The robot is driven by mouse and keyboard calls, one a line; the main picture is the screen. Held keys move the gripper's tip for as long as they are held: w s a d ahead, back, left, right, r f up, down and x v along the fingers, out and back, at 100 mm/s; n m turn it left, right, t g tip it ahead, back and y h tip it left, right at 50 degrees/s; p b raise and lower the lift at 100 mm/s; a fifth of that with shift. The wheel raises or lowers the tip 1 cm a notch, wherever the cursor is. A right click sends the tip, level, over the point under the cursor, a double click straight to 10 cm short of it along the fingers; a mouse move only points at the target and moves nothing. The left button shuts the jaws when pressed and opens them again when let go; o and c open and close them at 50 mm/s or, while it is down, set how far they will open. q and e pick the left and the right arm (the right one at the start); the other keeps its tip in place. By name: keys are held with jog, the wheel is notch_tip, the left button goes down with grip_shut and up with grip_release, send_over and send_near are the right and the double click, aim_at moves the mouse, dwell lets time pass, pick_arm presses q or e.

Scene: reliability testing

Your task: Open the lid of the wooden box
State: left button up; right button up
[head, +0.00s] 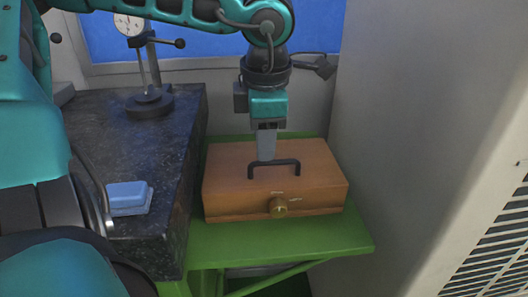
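The wooden box (320,178) sits on a green table, with its lid down. A dark handle (285,163) stands on top of the lid, and a brass knob or latch (278,207) is on its front face. My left gripper (266,155) points straight down over the box, its fingertips at the left part of the handle. From this angle I cannot tell whether the fingers touch the handle or are only behind it, nor how far apart they are. My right gripper is not in view.
The green table (310,235) has a narrow free strip in front of the box. To the left is a dark stone slab (100,135) carrying a dial gauge stand (150,100) and a small blue box (128,196). A pale wall or cabinet (420,120) rises close on the right.

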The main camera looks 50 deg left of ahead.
aim_at(264, 179)
pick_arm(q)
jog(key=shift+w+a+f, duration=0.15)
jog(key=shift+f, duration=0.8)
jog(key=shift+w+a+f, duration=0.1)
jog(key=shift+a+f, duration=0.05)
jog(key=shift+f, duration=0.75)
jog(key=shift+c, duration=0.5)
grip_shut()
